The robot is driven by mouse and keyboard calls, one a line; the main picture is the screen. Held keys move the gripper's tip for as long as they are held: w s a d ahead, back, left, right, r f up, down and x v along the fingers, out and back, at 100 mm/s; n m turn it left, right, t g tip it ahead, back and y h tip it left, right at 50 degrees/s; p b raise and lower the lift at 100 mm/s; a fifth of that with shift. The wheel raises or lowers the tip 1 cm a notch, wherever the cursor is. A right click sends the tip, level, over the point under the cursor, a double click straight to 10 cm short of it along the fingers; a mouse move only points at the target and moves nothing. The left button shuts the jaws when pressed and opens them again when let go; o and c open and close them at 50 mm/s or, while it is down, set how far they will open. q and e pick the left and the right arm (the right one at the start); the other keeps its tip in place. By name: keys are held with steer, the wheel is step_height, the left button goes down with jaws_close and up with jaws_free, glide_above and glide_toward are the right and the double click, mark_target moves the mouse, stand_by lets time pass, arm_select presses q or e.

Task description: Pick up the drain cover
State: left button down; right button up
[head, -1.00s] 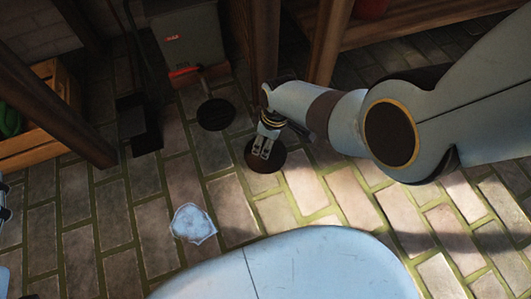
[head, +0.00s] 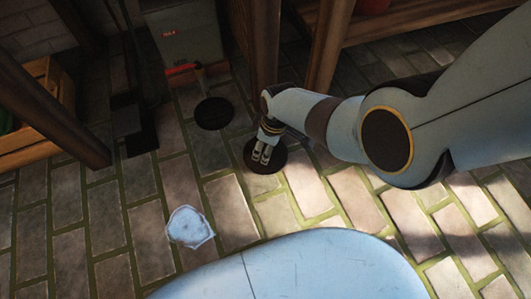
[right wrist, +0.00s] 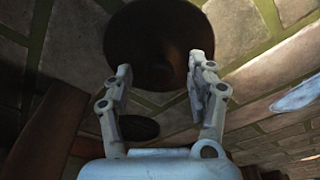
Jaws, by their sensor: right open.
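Two dark round shapes show on the brick floor in the head view. One dark, grate-like disc (head: 214,113) lies in front of the grey box. The other, a plain dark brown disc (head: 273,163), is under my right gripper (head: 262,155). I cannot tell for sure which is the drain cover or whether the brown one is an open hole. In the right wrist view the brown disc (right wrist: 150,40) is large, just beyond the fingertips. My right gripper (right wrist: 157,80) is open and empty there. The smaller disc (right wrist: 138,128) shows between the finger bases. My left gripper is out of view.
A grey box (head: 185,40) with a red-handled part stands at the back. A wooden post (head: 45,115) and crate are at the left, and a wooden shelf (head: 400,30) is at the back right. A pale, ragged patch (head: 188,227) lies on the open floor.

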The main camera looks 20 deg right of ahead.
jaws_close()
stand_by(0.4)
